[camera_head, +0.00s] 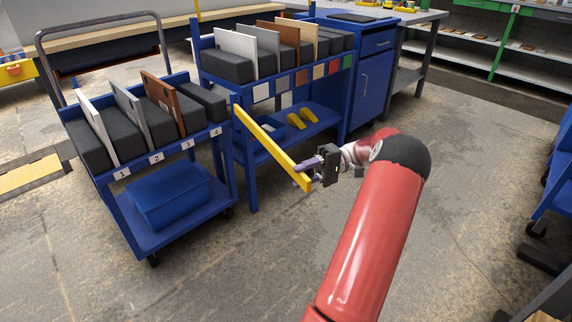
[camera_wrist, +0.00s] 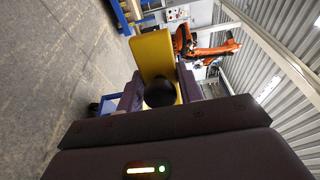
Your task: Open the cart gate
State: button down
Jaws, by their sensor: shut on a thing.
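The cart gate is a long yellow bar (camera_head: 268,146) in the head view. It sticks out from the blue cart at an angle, towards the front right, with its near end at my gripper (camera_head: 306,172). My gripper is shut at that end of the bar. In the wrist view, my gripper's dark fingers (camera_wrist: 158,97) stand on both sides of a dark round knob (camera_wrist: 159,92) on the yellow gate (camera_wrist: 155,55). The exact finger contact is partly hidden. The blue cart (camera_head: 140,215) holds boards in slots between dark blocks, over number labels.
A blue rack (camera_head: 252,180) with boards and coloured labels stands right behind the gate. A blue cabinet (camera_head: 372,85) is beside it. Open floor (camera_head: 450,190) lies to the right of my arm.

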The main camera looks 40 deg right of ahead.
jog(key=shift+d, duration=0.35)
jog(key=c, duration=1.1)
grip_release()
jog(key=v, duration=0.7)
jog(key=shift+d+p, duration=0.4)
jog(key=shift+p, duration=0.05)
